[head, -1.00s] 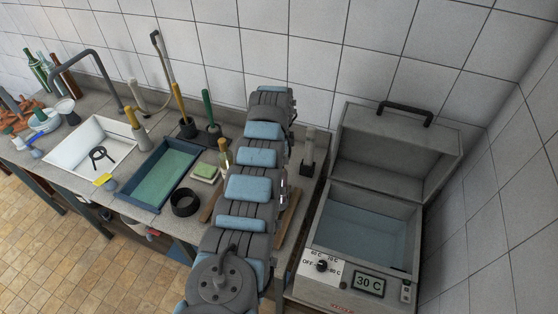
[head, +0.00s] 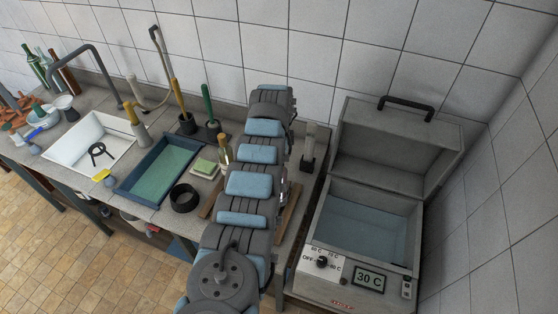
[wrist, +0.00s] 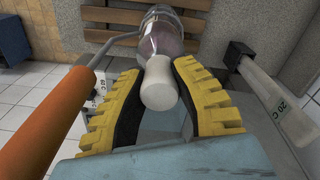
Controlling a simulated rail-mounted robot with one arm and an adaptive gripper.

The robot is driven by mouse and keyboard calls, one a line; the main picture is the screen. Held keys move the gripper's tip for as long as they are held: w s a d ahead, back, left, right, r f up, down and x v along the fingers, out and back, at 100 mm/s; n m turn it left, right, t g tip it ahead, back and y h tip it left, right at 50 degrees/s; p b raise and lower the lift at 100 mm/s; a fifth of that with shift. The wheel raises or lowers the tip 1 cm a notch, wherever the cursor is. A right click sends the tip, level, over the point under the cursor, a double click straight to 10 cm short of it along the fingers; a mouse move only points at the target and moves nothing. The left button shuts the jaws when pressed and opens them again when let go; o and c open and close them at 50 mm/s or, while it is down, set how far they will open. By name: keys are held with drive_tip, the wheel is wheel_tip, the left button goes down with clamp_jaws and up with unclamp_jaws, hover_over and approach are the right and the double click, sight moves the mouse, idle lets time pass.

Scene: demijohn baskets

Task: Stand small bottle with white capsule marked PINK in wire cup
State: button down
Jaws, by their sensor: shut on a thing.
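In the wrist view, my gripper (wrist: 160,100), with yellow ridged fingers, is shut on the white-capped neck of a small bottle. The white capsule (wrist: 158,84) sits between the fingers, and the purplish glass body (wrist: 163,35) extends away from them over wooden slats. No PINK mark is readable. A grey metal wire (wrist: 118,40) curves from beside an orange handle (wrist: 45,122) toward the bottle; I cannot tell whether it belongs to the wire cup or encircles the bottle. In the head view, my arm hides the gripper and the held bottle.
A pale cylinder marked 20 C (wrist: 270,100) stands close to the right of my gripper. In the head view, an open-lidded water bath (head: 345,283) reading 30 C is at right. A blue tray (head: 133,194), black ring (head: 185,199) and gold-topped bottle (head: 224,151) are left of my arm.

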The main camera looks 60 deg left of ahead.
drive_tip(key=shift+f+b, duration=0.45)
drive_tip(key=shift+f, duration=0.05)
idle(0.3)
drive_tip(key=c, duration=0.9)
unclamp_jaws()
drive_tip(key=shift+r, duration=0.1)
wheel_tip(320, 180, up, 12)
drive_tip(key=shift+a+f, duration=0.1)
drive_tip(key=shift+a, duration=0.05)
